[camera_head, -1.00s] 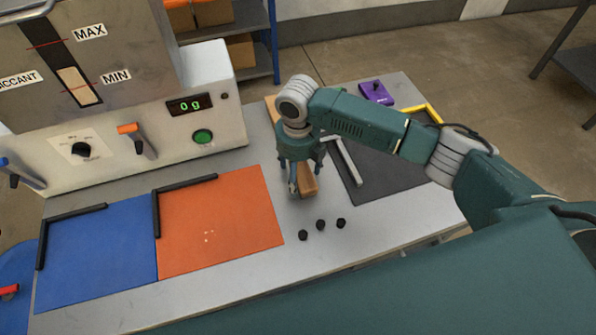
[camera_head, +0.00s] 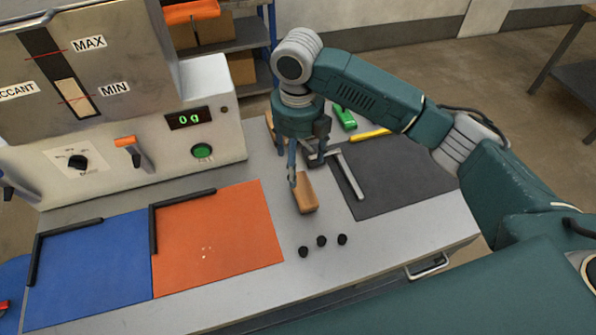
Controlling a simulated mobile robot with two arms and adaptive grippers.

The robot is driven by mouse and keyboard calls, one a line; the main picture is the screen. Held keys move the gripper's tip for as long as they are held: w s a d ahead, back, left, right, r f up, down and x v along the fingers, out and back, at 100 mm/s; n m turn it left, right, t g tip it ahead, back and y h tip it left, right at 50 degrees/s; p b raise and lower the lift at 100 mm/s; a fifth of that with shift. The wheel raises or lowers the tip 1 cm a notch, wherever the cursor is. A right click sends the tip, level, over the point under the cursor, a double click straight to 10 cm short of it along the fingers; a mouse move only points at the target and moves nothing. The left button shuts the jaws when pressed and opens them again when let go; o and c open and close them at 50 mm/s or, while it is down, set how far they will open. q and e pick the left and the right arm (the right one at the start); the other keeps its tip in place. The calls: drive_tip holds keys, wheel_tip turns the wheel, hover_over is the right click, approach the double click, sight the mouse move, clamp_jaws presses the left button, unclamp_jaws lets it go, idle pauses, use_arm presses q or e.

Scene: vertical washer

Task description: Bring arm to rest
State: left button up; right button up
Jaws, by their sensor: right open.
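My right arm (camera_head: 375,90) comes in from the right and bends down over the worktable. My right gripper (camera_head: 304,172) points down and is open, just behind a small wooden block (camera_head: 307,196) on the grey tabletop. The fingers seem empty; whether one touches the block I cannot tell.
The machine (camera_head: 215,130) with a "0 g" display stands at the back left. Blue (camera_head: 95,265) and orange (camera_head: 225,235) mats have black corner rails. Several black knobs (camera_head: 321,241) lie in front of the block. A dark mat (camera_head: 400,185) with a grey L-shaped bar (camera_head: 347,172) is on the right.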

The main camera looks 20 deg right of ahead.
drive_tip(key=shift+r, duration=0.35)
